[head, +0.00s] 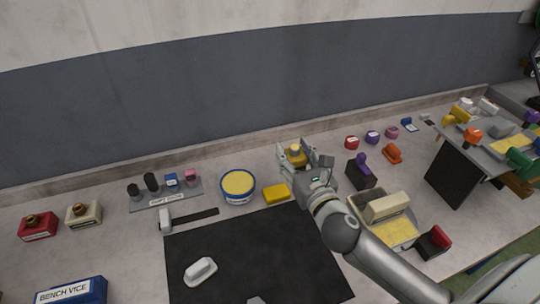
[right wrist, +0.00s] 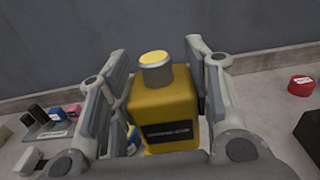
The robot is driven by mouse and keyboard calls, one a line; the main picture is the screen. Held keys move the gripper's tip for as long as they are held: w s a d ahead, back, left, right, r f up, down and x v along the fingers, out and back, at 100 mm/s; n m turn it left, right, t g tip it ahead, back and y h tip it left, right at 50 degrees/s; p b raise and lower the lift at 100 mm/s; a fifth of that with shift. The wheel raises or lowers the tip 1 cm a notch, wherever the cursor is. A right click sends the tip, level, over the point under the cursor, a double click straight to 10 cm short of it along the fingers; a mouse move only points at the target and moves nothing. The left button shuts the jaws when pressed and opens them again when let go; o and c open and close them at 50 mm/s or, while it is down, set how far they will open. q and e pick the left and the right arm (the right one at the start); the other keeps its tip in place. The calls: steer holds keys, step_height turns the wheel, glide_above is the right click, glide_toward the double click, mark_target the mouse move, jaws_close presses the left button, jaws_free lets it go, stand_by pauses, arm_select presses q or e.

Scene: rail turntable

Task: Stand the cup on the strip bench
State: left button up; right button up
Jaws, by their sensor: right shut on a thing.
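My right gripper (head: 306,160) is shut on a mustard-yellow, box-shaped thing (right wrist: 163,107) with a dark label and a silver, yellow-topped neck. In the right wrist view the fingers (right wrist: 155,105) stand on both sides of it, and it looks upright. It also shows in the head view (head: 293,156), partly hidden by the gripper, near the back edge of the pale surface. I cannot tell whether it touches that surface. No thing is plainly marked as the cup or the strip bench. My left gripper is out of view.
A blue-and-white tub with yellow contents (head: 238,185) and a yellow block (head: 277,193) stand left of the gripper. A labelled grey rack (head: 165,195) is farther left. A black mat (head: 250,255) lies in front. A crowded grey table (head: 480,150) stands at right.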

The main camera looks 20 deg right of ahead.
steer(key=w+d+f, duration=0.1)
steer(key=w+f, duration=0.2)
steer(key=w, duration=0.1)
steer(key=w+d+f+b, duration=0.1)
steer(key=w+d+f, duration=0.1)
steer(key=w+f, duration=0.1)
steer(key=w+d+f+b, duration=0.1)
steer(key=w+d+f, duration=0.1)
steer(key=w+f, duration=0.2)
steer(key=shift+w, duration=0.75)
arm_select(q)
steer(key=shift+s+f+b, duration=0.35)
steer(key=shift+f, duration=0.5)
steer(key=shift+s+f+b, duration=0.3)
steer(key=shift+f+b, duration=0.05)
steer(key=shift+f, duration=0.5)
arm_select(e)
steer(key=shift+f, duration=1.3)
steer(key=shift+f, duration=0.1)
steer(key=shift+s+f, duration=0.1)
steer(key=shift+f, duration=0.05)
steer(key=o, duration=1.1)
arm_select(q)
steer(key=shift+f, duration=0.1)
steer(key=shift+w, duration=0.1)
